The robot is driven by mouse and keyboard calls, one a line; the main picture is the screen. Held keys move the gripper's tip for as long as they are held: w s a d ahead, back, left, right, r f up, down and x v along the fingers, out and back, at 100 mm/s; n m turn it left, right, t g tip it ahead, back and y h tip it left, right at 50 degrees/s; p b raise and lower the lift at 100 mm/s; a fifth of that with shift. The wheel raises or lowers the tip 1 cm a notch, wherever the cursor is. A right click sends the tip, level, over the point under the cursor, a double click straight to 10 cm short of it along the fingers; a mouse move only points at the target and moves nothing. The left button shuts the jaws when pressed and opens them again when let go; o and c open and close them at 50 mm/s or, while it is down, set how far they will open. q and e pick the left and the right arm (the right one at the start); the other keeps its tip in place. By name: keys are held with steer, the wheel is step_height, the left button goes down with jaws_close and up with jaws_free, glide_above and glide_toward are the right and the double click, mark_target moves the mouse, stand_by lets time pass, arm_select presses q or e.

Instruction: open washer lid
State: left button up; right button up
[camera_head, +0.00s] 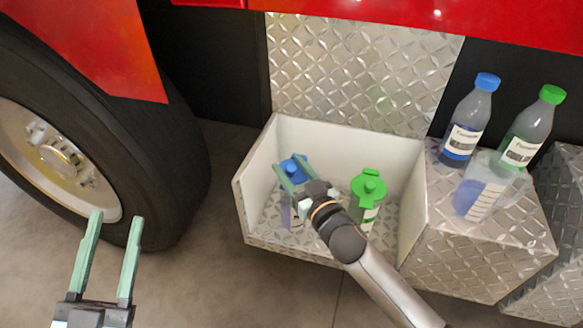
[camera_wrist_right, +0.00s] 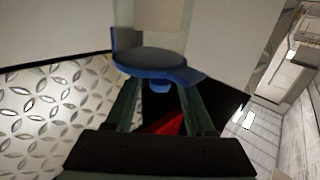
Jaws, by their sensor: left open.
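A blue lid (camera_head: 293,168) tops a container (camera_head: 287,214) in the left part of the white-walled bin, the container mostly hidden by my right gripper. My right gripper (camera_head: 290,176) is at this blue lid, its fingers spread apart on either side. In the right wrist view, the round blue lid (camera_wrist_right: 152,63) has a tab at its edge and covers the fingertips (camera_wrist_right: 158,88), so contact cannot be told. A green-lidded container (camera_head: 369,190) stands to the right in the bin; its lid looks shut. My left gripper (camera_head: 118,216) is open and empty, in front of the wheel.
The bin (camera_head: 416,205) has white walls and a diamond-plate floor. Bottles with blue (camera_head: 466,120) and green (camera_head: 532,125) caps and a clear jug (camera_head: 490,190) stand on the step at right. A large tire (camera_head: 165,170) is at left; red bodywork (camera_head: 400,15) overhangs the back.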

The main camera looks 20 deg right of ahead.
jaws_close()
stand_by(1.2)
